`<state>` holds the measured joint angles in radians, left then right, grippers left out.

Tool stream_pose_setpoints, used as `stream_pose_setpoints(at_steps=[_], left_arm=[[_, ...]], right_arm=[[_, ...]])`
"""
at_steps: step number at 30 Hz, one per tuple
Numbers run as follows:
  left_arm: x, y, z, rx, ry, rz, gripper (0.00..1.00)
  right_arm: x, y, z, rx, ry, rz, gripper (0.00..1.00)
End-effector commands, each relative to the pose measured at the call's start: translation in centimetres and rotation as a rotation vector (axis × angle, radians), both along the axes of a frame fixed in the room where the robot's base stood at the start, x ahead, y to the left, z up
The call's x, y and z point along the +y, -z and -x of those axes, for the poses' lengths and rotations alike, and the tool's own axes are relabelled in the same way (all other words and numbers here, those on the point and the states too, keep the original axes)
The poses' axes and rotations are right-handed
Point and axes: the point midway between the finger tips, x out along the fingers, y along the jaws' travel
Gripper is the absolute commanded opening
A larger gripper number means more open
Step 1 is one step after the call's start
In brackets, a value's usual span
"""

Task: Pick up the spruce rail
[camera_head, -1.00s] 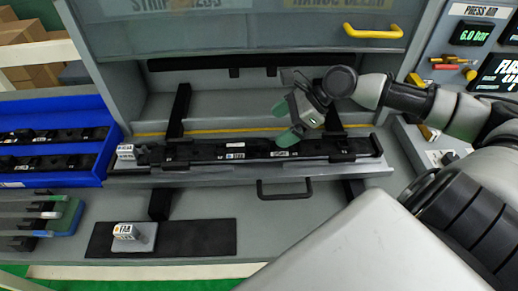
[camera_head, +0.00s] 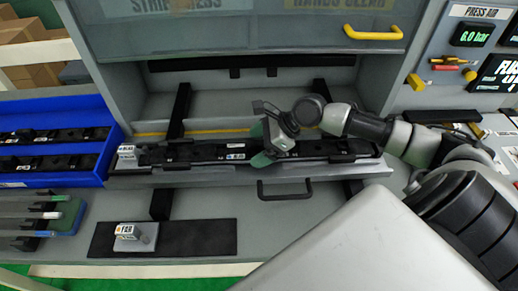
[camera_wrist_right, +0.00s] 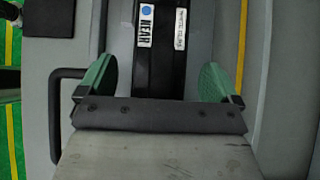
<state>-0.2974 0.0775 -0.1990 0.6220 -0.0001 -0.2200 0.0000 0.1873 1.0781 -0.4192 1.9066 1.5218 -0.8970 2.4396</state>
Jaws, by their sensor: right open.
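A long black rail (camera_head: 205,153) lies lengthwise in the tray at the front of the press, with small white labels on it. No label reading spruce is legible, so I cannot tell its name. My right gripper (camera_head: 266,144) is open, its green fingertips on either side of the rail near its middle. In the right wrist view the rail (camera_wrist_right: 161,70) runs between the spread fingers of the gripper (camera_wrist_right: 156,82), with a gap on each side. The rail shows a "NEAR" label there. My left gripper is out of view.
A blue bin (camera_head: 98,172) with several black parts stands at the left. Grey-green strips (camera_head: 35,217) lie below it. A black mat (camera_head: 195,238) with a small tagged block (camera_head: 135,236) is in front. A dark drawer handle (camera_head: 284,194) sits below the tray.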

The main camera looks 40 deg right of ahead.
Motion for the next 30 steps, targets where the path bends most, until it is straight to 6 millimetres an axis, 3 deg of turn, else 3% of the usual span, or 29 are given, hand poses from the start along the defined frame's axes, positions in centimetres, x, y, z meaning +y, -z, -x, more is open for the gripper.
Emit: stream_pose_setpoints(at_steps=[2, 13, 22, 30], left_arm=[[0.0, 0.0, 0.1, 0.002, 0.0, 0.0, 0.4], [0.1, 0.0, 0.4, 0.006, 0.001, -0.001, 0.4], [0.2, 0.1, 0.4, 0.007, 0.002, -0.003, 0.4], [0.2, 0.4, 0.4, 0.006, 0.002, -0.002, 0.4]], right_arm=[[0.0, 0.0, 0.0, 0.0, 0.0, 0.0, 0.86], [0.0, 0.0, 0.0, 0.0, 0.0, 0.0, 0.3], [-0.1, -0.7, -0.1, -0.003, 0.0, 0.0, 0.3], [-0.1, -5.7, -0.1, -0.006, -0.001, 0.002, 0.3]])
